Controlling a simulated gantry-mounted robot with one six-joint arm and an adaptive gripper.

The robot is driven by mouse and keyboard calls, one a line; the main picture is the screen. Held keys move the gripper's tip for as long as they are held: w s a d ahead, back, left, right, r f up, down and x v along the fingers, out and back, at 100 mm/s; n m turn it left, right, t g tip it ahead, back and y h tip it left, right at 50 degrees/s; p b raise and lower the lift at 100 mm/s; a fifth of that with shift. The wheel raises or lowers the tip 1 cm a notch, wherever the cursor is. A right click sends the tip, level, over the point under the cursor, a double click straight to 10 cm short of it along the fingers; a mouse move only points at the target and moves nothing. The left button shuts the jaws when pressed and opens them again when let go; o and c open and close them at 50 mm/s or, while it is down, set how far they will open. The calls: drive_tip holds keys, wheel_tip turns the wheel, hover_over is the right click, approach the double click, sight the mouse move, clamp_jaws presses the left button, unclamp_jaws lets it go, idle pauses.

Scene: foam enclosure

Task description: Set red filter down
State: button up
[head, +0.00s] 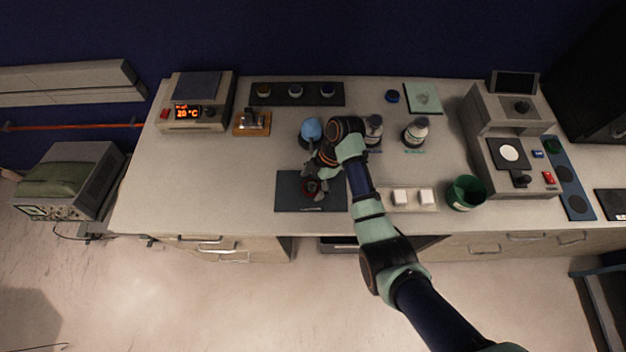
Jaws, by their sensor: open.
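A dark mat (290,199) lies near the front edge of the bench. A small round red-rimmed piece, which looks like the red filter (309,187), is at this mat's middle right, by my fingertips. My gripper (314,182) is open and low over the mat, with its fingers around or right beside the red piece. I cannot tell whether they touch it. My arm and wrist hide part of the mat's right side.
A blue-topped item (311,129) stands just behind my gripper. Bottles (415,132) stand right of the wrist. The bench left of the mat is clear.

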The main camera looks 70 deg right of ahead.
drive_tip(key=p+v, duration=0.6)
drive_tip(key=v, duration=0.6)
drive_tip(key=shift+w, duration=0.1)
drive_tip(key=w+a+r+m+t+h, duration=0.1)
drive_tip(key=w+a+r+m+h, duration=0.15)
drive_tip(key=w+a, duration=0.6)
drive_tip(key=w+a+r+m+t+h, duration=0.15)
drive_tip(key=w+a+r, duration=0.25)
drive_tip(key=w+a, duration=0.45)
drive_tip(key=s+a+r+m+t, duration=0.1)
drive_tip(key=a+r+m+t, duration=0.1)
drive_tip(key=a+r, duration=0.5)
drive_tip(key=a+r+m+t+y, duration=0.1)
drive_tip(key=a+r+m+t, duration=0.2)
drive_tip(key=a, duration=1.3)
wheel_tip(320, 180, up, 5)
drive_tip(key=shift+s+r+t, duration=0.1)
drive_tip(key=shift+s+t, duration=0.25)
drive_tip(key=shift+t, duration=0.7)
drive_tip(key=shift+a, duration=0.1)
